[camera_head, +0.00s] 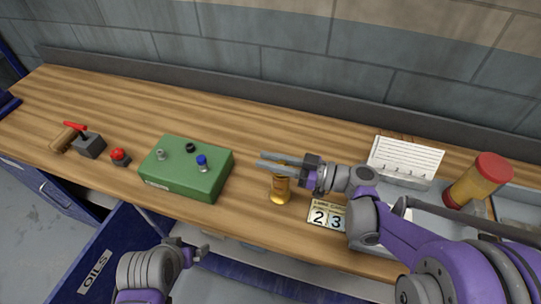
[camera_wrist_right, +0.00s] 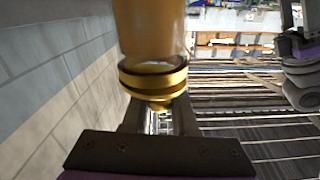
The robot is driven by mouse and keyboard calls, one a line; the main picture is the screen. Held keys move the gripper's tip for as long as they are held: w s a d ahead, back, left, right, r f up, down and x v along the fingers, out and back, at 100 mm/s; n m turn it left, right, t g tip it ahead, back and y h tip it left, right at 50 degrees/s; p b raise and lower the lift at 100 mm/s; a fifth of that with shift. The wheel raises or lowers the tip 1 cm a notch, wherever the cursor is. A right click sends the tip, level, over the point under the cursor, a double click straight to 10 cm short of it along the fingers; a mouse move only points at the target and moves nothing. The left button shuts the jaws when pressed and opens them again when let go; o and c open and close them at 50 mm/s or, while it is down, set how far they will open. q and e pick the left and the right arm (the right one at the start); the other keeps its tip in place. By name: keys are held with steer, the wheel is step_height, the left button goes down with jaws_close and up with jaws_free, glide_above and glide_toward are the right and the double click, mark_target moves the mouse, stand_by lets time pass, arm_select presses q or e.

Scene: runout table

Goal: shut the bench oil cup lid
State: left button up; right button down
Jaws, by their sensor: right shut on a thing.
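The oil cup (camera_head: 281,190) is a small brass-coloured cup standing near the front edge of the bench, right of the green box. My right gripper (camera_head: 262,161) reaches over it from the right, with its fingers across the cup's upper part. In the right wrist view, an amber body and brass rings of the oil cup (camera_wrist_right: 153,82) fill the middle. A small brass knob of the lid sits between the fingers of the right gripper (camera_wrist_right: 158,118). The fingers partly hide the lid. My left gripper (camera_head: 193,250) is low in front of the bench, empty, its jaw gap unclear.
A green box (camera_head: 184,183) with knobs stands left of the cup. A red button (camera_head: 120,157) and a red-handled lever (camera_head: 87,143) are farther left. The bench's back is clear.

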steer(key=shift+s+a+f+n, duration=0.1)
steer(key=shift+s+f+n, duration=0.1)
steer(key=shift+n, duration=0.4)
steer(key=c, duration=0.7)
jaws_free()
steer(key=b+v, duration=0.1)
steer(key=v, duration=0.9)
steer(key=shift+s+d, duration=0.15)
steer(key=shift+d, duration=0.25)
